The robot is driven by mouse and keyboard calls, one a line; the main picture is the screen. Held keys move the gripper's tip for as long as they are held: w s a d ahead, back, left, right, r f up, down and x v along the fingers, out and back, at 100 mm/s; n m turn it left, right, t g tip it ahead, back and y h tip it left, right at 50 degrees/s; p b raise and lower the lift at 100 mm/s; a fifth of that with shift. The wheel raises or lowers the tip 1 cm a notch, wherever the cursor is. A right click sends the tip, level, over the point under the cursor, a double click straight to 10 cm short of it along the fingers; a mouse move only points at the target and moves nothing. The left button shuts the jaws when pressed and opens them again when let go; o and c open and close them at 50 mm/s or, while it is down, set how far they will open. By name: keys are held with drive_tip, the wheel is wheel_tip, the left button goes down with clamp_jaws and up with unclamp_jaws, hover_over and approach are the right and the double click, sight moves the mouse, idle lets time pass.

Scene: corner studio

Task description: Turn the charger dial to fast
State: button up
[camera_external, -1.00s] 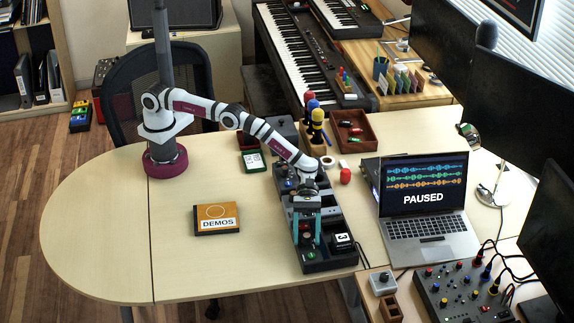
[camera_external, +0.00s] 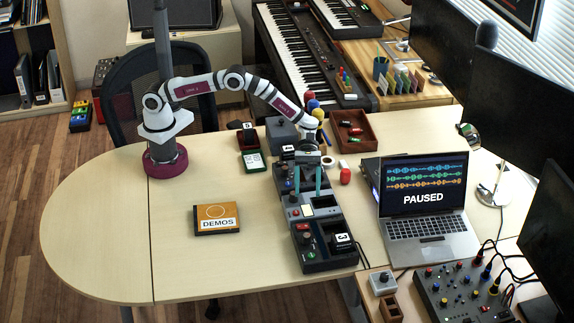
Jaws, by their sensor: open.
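A row of dark grey modules runs down the middle of the table. The front module (camera_external: 336,262) has a knob (camera_external: 303,228) with red on it, a small green spot and a black block (camera_external: 342,241) marked "3". The middle module (camera_external: 310,213) has a pale, red-edged panel. The far module (camera_external: 284,172) carries knobs and is partly hidden by my arm. Which one is the charger, and any dial marking, I cannot tell. My gripper (camera_external: 307,192) is open, its teal fingers pointing down over the far and middle modules, apart from the front module's knob. Whether it touches anything is unclear.
A laptop (camera_external: 433,226) reading "PAUSED" stands right of the row. An orange "DEMOS" box (camera_external: 216,218) lies left of it, on open table. A red cylinder (camera_external: 345,176), a tape roll (camera_external: 328,161) and a brown tray (camera_external: 352,133) are near the far end.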

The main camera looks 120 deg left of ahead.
sight(306, 233)
drive_tip(key=d, duration=0.1)
drive_tip(key=n+t, duration=0.1)
drive_tip(key=d+r+n+t, duration=0.1)
drive_tip(key=shift+s+d+r+y, duration=0.1)
drive_tip(key=shift+s+d+y, duration=0.2)
drive_tip(key=shift+d+y, duration=0.1)
drive_tip(key=s, duration=0.1)
drive_tip(key=n+t+y, duration=0.1)
drive_tip(key=s+d+f+n+y, duration=0.1)
drive_tip(key=shift+s+t, duration=0.35)
drive_tip(key=shift+t, duration=0.05)
drive_tip(key=shift+s+d+f+n+y, duration=0.1)
drive_tip(key=shift+s+f+n+y, duration=0.1)
drive_tip(key=shift+n+y, duration=0.15)
drive_tip(key=x, duration=1.5)
drive_tip(key=shift+w+d+f, duration=0.15)
clamp_jaws()
